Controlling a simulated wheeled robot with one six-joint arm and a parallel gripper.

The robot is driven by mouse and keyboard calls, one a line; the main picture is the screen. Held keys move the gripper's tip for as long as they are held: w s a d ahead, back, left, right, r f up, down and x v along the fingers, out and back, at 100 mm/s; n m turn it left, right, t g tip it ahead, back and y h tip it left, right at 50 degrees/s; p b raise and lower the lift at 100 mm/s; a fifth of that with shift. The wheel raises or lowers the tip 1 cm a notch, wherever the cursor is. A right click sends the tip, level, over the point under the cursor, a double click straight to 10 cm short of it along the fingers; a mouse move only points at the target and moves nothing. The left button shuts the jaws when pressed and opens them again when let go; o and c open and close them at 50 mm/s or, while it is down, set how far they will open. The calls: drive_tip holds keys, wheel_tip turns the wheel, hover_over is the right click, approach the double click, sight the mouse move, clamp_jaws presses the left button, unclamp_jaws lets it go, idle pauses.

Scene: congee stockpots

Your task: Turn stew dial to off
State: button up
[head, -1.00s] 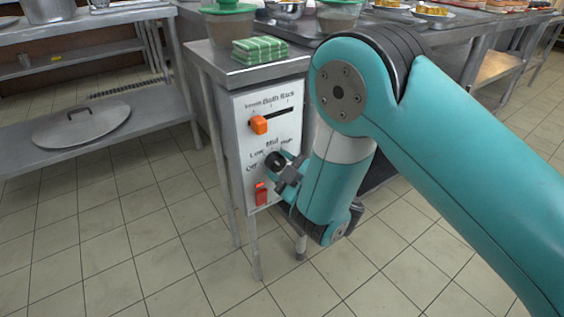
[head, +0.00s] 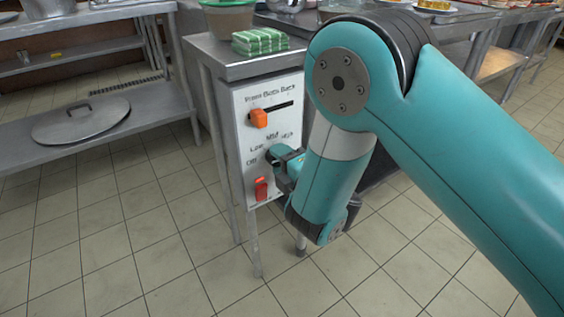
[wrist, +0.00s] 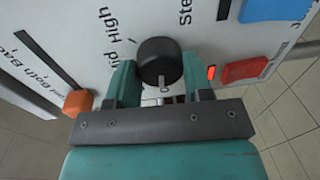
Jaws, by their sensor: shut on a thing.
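The stew dial is a round black knob (wrist: 160,60) on a white control panel (head: 242,115). In the wrist view it sits between the two teal fingers of my gripper (wrist: 158,82), which is shut on it. A pale mark shows on the knob's lower edge in that view, on the side nearest the gripper's bar. In the head view my gripper (head: 277,158) covers most of the dial. The labels Off, Low, Mid and High show around it there. The exact setting is unclear; Off and Low are hidden in the wrist view.
An orange slider knob (head: 258,118) sits above the dial. A red switch (head: 261,189) sits below it, beside a lit red lamp (wrist: 211,72) in the wrist view. A blue part (wrist: 272,8) is at the panel's far edge. Green-striped cloths (head: 260,41) lie on top.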

drive_tip(key=shift+f+n, duration=0.1)
drive_tip(key=shift+n, duration=0.4)
idle(0.3)
drive_tip(key=o, duration=0.9)
